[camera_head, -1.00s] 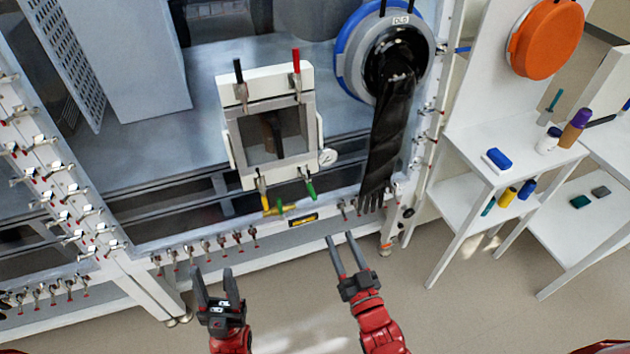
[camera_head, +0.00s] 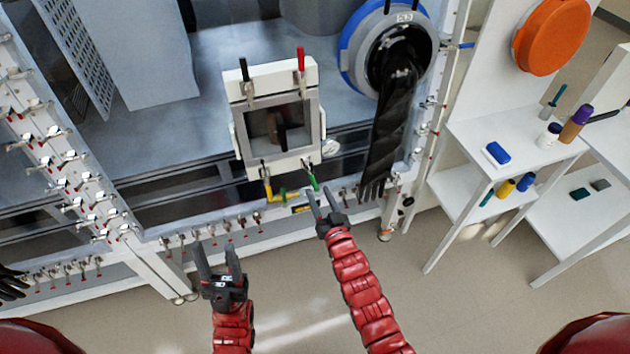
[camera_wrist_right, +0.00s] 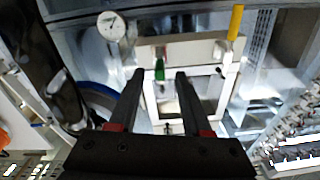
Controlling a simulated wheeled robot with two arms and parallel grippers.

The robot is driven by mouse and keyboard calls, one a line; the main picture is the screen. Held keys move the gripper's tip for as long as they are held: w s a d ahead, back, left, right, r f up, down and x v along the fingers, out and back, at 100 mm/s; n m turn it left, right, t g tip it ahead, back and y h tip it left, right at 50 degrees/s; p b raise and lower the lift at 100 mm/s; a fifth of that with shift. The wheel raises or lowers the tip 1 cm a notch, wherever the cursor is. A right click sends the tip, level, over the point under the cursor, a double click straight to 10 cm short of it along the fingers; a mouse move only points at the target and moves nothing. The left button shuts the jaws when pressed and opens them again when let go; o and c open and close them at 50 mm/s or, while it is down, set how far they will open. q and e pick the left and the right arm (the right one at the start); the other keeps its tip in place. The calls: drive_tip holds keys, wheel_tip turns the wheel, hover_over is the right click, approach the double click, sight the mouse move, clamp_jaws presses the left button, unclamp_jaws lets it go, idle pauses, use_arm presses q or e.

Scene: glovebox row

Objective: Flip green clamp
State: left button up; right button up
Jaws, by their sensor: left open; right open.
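The green clamp (camera_head: 313,182) is at the lower right corner of the white-framed hatch door (camera_head: 245,156). Its green handle points down and outward in the head view. In the right wrist view the green clamp handle (camera_wrist_right: 159,69) appears between my two fingertips; I cannot tell whether they reach around it. My right gripper (camera_head: 318,193) is open and empty, right beside the handle; it also shows in the right wrist view (camera_wrist_right: 160,76). My left gripper (camera_head: 217,252) is open and empty, lower left, away from the hatch.
A yellow clamp (camera_head: 267,188) is at the hatch's lower left; black (camera_head: 244,70) and red (camera_head: 301,59) clamps are on top. A pressure gauge (camera_head: 330,148) is beside the hatch. A black glove (camera_head: 388,130) hangs to the right. White shelves (camera_head: 470,190) stand further right.

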sight(315, 184)
drive_tip(key=shift+p+x, duration=0.5)
drive_tip(key=shift+x, duration=1.45)
clamp_jaws()
